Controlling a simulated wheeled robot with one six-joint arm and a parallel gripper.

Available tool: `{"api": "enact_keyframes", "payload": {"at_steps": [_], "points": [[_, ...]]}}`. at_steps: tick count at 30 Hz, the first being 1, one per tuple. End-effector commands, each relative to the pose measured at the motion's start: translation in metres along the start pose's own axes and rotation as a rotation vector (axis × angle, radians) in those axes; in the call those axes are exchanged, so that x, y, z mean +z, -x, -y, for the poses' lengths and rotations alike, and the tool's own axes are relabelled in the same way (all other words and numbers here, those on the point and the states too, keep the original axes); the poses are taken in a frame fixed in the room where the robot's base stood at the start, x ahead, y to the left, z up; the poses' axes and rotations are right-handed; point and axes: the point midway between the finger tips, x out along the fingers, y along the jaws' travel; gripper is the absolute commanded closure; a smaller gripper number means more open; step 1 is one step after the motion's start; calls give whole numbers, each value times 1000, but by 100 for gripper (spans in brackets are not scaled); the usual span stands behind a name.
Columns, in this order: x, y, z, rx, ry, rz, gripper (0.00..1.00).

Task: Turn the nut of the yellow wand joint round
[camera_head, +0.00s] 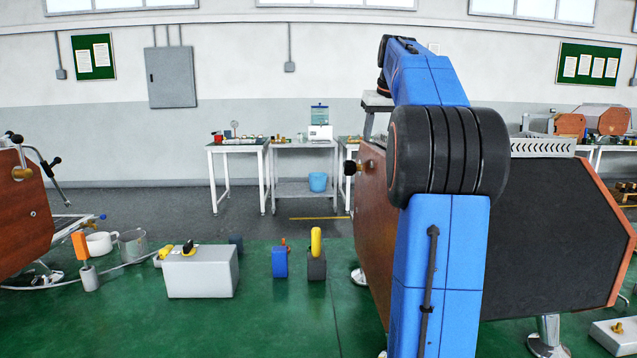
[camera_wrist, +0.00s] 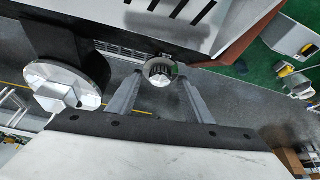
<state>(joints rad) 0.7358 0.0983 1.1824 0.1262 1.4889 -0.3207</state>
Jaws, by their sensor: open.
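In the wrist view my gripper (camera_wrist: 160,78) is open, its two grey fingers spread apart. A round silver fitting (camera_wrist: 159,68) with a dark ribbed middle lies between the fingertips, against the underside or edge of the espresso machine (camera_wrist: 150,27). I cannot see either finger touching it. No yellow shows on this fitting, so I cannot tell whether it is the nut of the yellow wand joint. In the head view my gripper is hidden behind my blue arm and the machine (camera_head: 540,220).
In the wrist view a large silver disc with a block (camera_wrist: 68,88) is close left of my fingers. The machine's brown panel (camera_wrist: 240,40) is at right. In the head view a grey box (camera_head: 200,275) and an orange-handled tool (camera_head: 81,246) stand on the green floor.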

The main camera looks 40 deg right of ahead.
Motion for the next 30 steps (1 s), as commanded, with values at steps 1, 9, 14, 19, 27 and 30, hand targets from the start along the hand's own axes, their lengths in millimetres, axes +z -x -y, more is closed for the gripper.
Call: {"api": "enact_keyframes", "payload": {"at_steps": [1,9,14,19,27,30], "points": [[0,3,0,-9,22,-2,54],[-1,47,-1,-6,17,-3,54],[-1,73,-1,-6,16,-3,54],[-1,100,-1,-6,16,-2,54],[-1,139,-1,-6,16,-2,54],[-1,148,-1,-6,16,-1,54]]}}
